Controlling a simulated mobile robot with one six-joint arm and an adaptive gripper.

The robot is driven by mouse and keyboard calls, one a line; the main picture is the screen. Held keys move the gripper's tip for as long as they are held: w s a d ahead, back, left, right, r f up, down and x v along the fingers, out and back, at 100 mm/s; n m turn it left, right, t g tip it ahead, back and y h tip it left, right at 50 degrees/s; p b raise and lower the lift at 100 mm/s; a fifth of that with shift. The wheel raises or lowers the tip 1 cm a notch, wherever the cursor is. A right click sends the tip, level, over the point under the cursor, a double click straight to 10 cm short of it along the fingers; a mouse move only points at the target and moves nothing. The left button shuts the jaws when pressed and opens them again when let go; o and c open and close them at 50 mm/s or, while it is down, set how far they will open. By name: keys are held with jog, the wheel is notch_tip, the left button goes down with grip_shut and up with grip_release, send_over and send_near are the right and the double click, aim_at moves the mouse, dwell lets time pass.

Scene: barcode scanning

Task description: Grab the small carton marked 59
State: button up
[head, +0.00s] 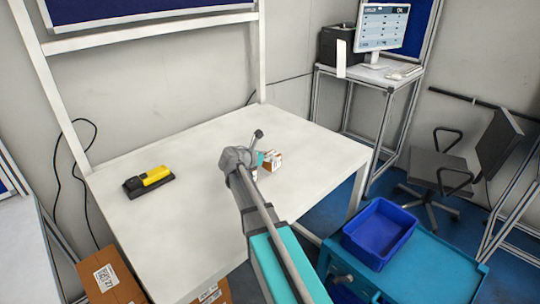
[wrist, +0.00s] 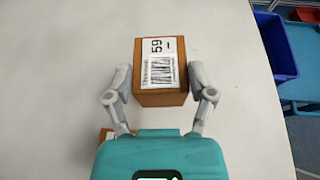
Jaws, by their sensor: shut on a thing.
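The small carton marked 59 (wrist: 160,70) is brown with a white barcode label on its top face. My gripper (wrist: 160,82) is shut on it, with one finger against each side. In the head view the carton (head: 272,160) shows just beyond my gripper (head: 261,160), over the white table. Whether it touches the table is hard to tell. Part of a second brown carton (wrist: 108,134) shows below the left finger in the wrist view, mostly hidden by my gripper body.
A yellow and black scanner (head: 150,181) lies on the left of the white table (head: 160,235). A blue bin (head: 380,232) stands on a teal cart (head: 430,265) at the right. Larger brown boxes (head: 110,279) stand by the table's front. Much of the tabletop is clear.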

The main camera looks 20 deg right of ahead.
jog(key=s+a+r+p, duration=0.7)
jog(key=s+a+r, duration=0.1)
jog(key=s, duration=0.1)
jog(key=shift+a+r, duration=0.15)
jog(key=shift+a, duration=0.15)
